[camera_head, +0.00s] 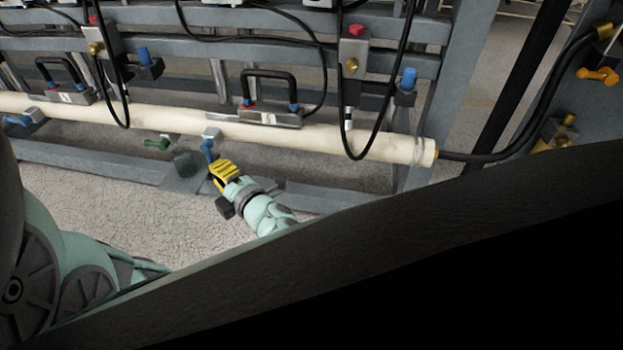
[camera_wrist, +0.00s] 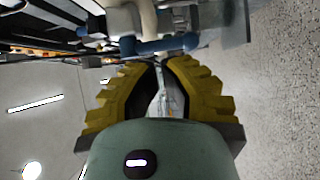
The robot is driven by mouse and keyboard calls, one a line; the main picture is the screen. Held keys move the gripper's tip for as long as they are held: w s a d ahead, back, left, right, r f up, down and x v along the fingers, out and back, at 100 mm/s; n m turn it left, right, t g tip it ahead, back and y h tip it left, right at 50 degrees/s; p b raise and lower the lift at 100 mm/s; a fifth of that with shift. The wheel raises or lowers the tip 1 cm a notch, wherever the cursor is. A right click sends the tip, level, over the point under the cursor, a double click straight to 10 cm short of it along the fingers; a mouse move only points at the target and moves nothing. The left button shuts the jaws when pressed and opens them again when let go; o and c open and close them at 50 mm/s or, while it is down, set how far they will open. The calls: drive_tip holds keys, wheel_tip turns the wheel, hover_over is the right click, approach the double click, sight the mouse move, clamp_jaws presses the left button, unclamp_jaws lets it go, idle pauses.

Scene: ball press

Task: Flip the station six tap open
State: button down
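A blue tap (camera_head: 208,148) hangs below the cream pipe (camera_head: 330,142) in the middle of the head view. No number can be read, so I cannot tell if it is station six. My gripper (camera_head: 217,166) has yellow fingers and is just below the tap's lower end. In the wrist view, my gripper (camera_wrist: 161,64) has its tips close together with nothing visible held between them. A blue tap handle (camera_wrist: 150,47) lies across, just beyond the tips. Whether the fingers touch it cannot be told.
A green tap (camera_head: 157,144) and another blue tap (camera_head: 18,120) are farther left on the pipe. A grey frame rail (camera_head: 320,199) runs low behind my gripper. Black hoses (camera_head: 377,130) hang in front of the pipe. An orange tap (camera_head: 598,75) is at far right.

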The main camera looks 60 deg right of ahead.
sight(210, 158)
drive_tip(key=w, duration=0.3)
drive_tip(key=shift+w+d+b, duration=0.15)
drive_tip(key=shift+d+b, duration=0.15)
drive_tip(key=shift+b, duration=0.05)
drive_tip(key=shift+a+f, duration=0.15)
drive_tip(key=shift+w+m+t+b, duration=0.1)
drive_tip(key=shift+m+t+b, duration=0.25)
drive_tip(key=shift+b, duration=0.2)
